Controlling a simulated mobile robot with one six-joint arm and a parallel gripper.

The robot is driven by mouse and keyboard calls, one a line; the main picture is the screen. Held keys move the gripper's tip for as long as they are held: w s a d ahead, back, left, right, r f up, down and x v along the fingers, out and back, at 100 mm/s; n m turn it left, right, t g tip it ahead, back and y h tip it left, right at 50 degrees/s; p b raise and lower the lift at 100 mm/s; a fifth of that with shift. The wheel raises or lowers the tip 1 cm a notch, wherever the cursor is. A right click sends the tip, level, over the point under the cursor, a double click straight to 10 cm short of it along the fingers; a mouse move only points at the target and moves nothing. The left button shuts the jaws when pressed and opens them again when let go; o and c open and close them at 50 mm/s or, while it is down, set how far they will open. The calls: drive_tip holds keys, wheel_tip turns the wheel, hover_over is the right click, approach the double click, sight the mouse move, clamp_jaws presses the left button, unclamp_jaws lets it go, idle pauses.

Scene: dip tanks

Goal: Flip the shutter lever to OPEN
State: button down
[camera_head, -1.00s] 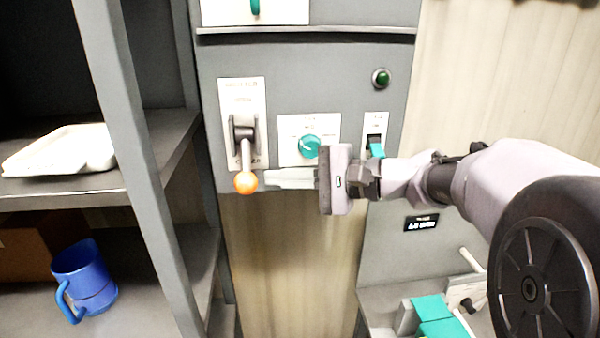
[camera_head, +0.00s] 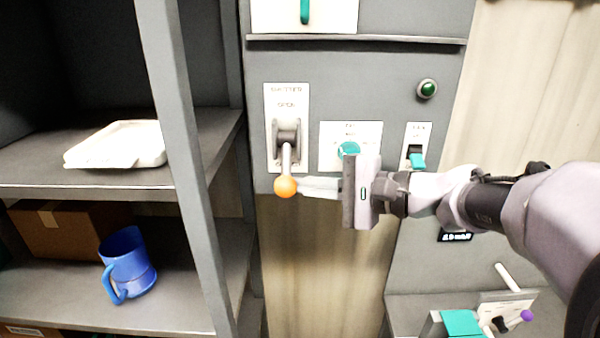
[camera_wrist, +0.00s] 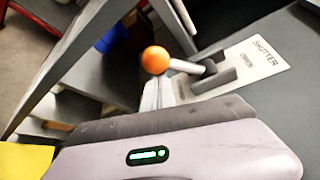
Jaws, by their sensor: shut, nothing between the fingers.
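The shutter lever has an orange ball knob (camera_head: 285,187) on a grey stem and hangs down from its pivot. It sits on a white plate marked SHUTTER (camera_head: 287,95), with OPEN printed near the top. In the wrist view the knob (camera_wrist: 155,60) and the plate (camera_wrist: 255,62) also show. My gripper (camera_head: 304,188) is shut and empty, its fingertips pointing left right beside the knob. In the wrist view the fingers (camera_wrist: 152,94) end just by the knob; I cannot tell whether they touch it.
A teal knob (camera_head: 348,149) sits right of the lever, partly behind my gripper. A teal switch (camera_head: 417,160) and a green button (camera_head: 427,89) are further right. A grey shelf post (camera_head: 180,130) stands left, with a white tray (camera_head: 120,145) and blue mug (camera_head: 128,265) on shelves.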

wheel_tip(320, 180, up, 9)
drive_tip(key=s+m+g+h+p, duration=0.1)
drive_tip(key=m+g+p, duration=0.3)
drive_tip(key=p, duration=0.9)
drive_tip(key=shift+s+r+m, duration=0.15)
drive_tip(key=shift+s+m, duration=0.25)
drive_tip(key=shift+m, duration=0.4)
drive_tip(key=shift+r, duration=0.25)
wheel_tip(320, 180, down, 5)
drive_tip(key=b, duration=0.4)
drive_tip(key=d+r, duration=0.5)
drive_tip(key=d, duration=0.4)
drive_tip(key=shift+s+d+r, duration=0.15)
drive_tip(key=shift+s+d, duration=0.05)
drive_tip(key=shift+d, duration=0.05)
